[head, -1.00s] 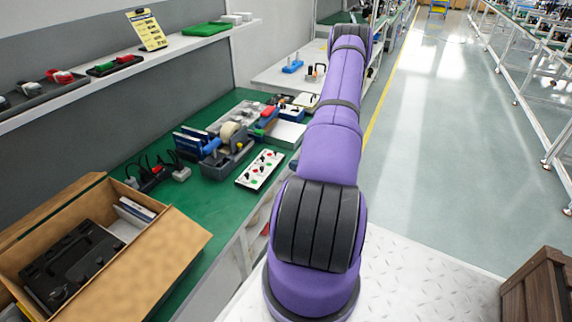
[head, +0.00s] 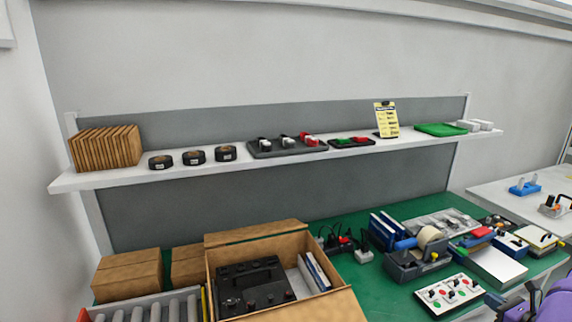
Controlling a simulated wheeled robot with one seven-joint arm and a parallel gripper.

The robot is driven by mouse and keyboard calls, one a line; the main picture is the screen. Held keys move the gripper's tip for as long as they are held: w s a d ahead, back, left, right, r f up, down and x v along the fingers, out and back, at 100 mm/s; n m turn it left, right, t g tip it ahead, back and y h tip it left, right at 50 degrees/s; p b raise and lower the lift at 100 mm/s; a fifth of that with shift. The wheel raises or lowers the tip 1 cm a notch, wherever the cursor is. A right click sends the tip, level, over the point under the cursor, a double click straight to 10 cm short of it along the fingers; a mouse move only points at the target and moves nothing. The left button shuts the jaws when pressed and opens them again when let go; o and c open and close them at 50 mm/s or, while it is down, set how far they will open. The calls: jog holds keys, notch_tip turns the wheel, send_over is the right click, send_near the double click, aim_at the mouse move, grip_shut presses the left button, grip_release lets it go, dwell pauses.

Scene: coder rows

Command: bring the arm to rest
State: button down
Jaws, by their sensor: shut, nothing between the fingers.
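My purple arm (head: 553,305) shows only as a small piece at the bottom right corner of the head view. The rest of it lies outside the picture.
A green-topped bench (head: 395,292) carries an open cardboard box (head: 340,306), a tape dispenser (head: 410,268) and a white button panel (head: 449,295). A shelf (head: 240,168) above holds folded cardboard (head: 106,147) and black tape rolls (head: 194,157). Another bench (head: 490,191) stands at right.

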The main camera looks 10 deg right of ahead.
jog(key=w+a+r+n+g+y, duration=0.2)
jog(key=w+a+r+n+y, duration=0.25)
jog(key=r, duration=0.35)
jog(key=w+a+r+n+g+y, duration=0.2)
jog(key=w+a+r+n+y, duration=0.1)
jog(key=w+a+r+n, duration=0.25)
jog(key=a+r+n+g+y, duration=0.2)
jog(key=a+r+n+g, duration=0.45)
jog(key=a+r, duration=0.7)
jog(key=s+a+r+n+g+h, duration=0.2)
jog(key=s+a+r+n, duration=0.25)
jog(key=a, duration=0.25)
jog(key=s+a+r+n+g+h, duration=0.2)
jog(key=s+a+r+n, duration=0.1)
jog(key=a+r+n, duration=0.25)
jog(key=s+a+r+n+t+h, duration=0.2)
jog(key=s+r+n+h, duration=0.1)
jog(key=s, duration=0.3)
jog(key=s+a+r+n+t+h, duration=0.2)
jog(key=s+a+r+n+h, duration=0.1)
jog(key=s+r+n, duration=0.2)
jog(key=shift+s+a, duration=0.35)
jog(key=shift+s, duration=0.15)
jog(key=shift+n, duration=0.25)
